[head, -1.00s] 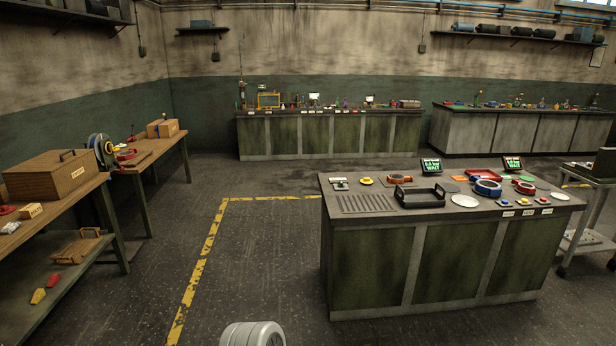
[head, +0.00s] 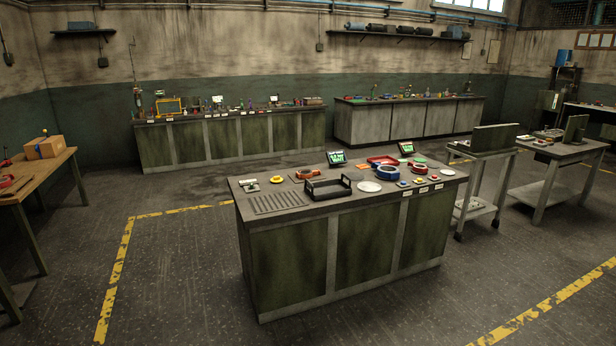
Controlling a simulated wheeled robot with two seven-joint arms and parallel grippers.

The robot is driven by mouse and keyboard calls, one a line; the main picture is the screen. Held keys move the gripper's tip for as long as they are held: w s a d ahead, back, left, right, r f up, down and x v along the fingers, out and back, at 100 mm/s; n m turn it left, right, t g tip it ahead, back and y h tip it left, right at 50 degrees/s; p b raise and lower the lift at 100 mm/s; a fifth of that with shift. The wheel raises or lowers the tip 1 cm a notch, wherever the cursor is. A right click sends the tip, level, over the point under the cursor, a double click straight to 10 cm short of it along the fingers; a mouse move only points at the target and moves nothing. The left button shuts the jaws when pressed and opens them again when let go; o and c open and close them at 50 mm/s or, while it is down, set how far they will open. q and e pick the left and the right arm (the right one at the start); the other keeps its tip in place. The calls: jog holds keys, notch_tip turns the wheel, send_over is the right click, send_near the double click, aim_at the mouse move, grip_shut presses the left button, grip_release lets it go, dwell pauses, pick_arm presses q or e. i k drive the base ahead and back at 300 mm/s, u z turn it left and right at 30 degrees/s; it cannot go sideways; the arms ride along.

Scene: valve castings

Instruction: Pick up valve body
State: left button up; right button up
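I cannot make out for sure which item is the valve body at this distance. On the green island workbench (head: 335,245) lie a blue ring-shaped part (head: 387,173) and an orange-red ring-shaped part (head: 308,174). A black open tray with a handle (head: 328,188) stands near the front edge, and a red tray (head: 382,160) lies at the back. A white round plate (head: 369,186) lies to the right of the black tray. Neither of my grippers is in view.
Green cabinets (head: 235,141) and grey cabinets (head: 409,122) line the back wall. A wooden table (head: 38,172) stands at the left, a grey cart (head: 482,180) at the right. Yellow lines mark the floor. The floor in front of and left of the island is clear.

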aim_at(302, 175)
jog(key=u, duration=0.5)
jog(key=k, duration=1.25)
jog(key=u, duration=0.7)
jog(key=i, duration=5.25)
jog(key=z, duration=0.25)
jog(key=i, duration=2.05)
jog(key=z, duration=0.4)
jog(key=i, duration=1.95)
jog(key=z, duration=1.95)
jog(key=i, duration=1.05)
jog(key=z, duration=1.05)
